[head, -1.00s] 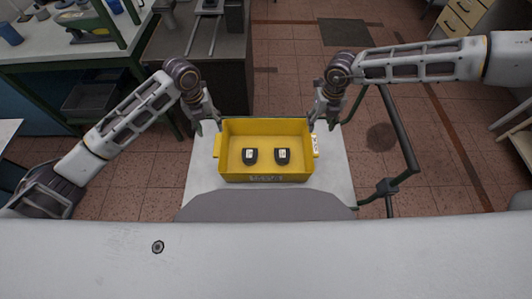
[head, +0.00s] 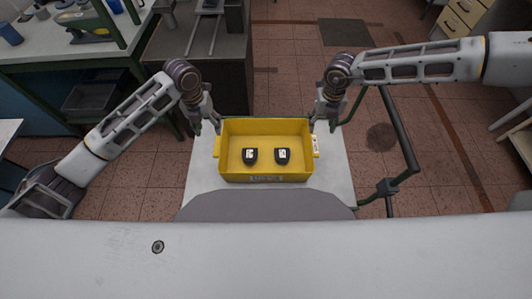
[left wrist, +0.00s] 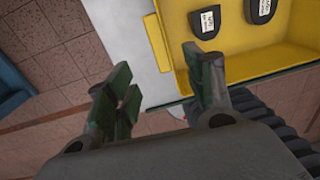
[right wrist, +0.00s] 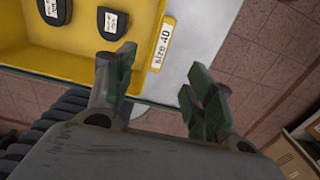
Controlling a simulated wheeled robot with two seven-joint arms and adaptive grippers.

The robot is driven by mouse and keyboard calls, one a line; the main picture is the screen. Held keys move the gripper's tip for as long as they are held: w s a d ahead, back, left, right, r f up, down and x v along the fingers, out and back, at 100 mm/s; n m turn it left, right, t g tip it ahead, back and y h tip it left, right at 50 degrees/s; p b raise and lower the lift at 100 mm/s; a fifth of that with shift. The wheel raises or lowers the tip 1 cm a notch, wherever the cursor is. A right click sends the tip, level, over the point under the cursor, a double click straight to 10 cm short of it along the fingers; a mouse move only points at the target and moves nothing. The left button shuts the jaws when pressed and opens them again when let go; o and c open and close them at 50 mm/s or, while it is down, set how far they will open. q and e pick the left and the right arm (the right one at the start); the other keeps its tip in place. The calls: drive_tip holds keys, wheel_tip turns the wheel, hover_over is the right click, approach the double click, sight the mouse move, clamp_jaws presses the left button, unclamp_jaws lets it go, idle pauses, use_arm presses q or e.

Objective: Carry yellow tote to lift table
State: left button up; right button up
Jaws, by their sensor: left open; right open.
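The yellow tote (head: 228,176) sits level on a pale grey tabletop (head: 203,178) in front of me. Two dark shoe lasts (head: 250,159) (head: 283,158) with white labels stand inside it. Its right end carries a "size 40" label (right wrist: 164,42). My left gripper (head: 207,130) is open at the tote's far left corner. My right gripper (head: 322,129) is open at the far right corner. In each wrist view, one finger overlaps the tote's corner and the other is outside it. I cannot tell whether the fingers touch. I cannot identify the lift table for certain.
A green tubular frame with a dark bar (head: 400,135) stands right of the tabletop. A dark bench (head: 225,70) is behind the tote on the left, beside a green-framed workbench (head: 60,45). Drawers (head: 465,15) stand at the far right. Tiled floor is open behind and right.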

sight(217, 145)
use_arm(q)
drive_tip(key=shift+d+f, duration=0.15)
drive_tip(key=shift+f, duration=2.1)
drive_tip(key=shift+d+f, duration=0.15)
drive_tip(key=shift+f, duration=2.05)
drive_tip(key=shift+d+f, duration=0.15)
drive_tip(key=shift+f, duration=2.1)
use_arm(e)
drive_tip(key=shift+f, duration=6.7)
use_arm(q)
clamp_jaws()
use_arm(e)
clamp_jaws()
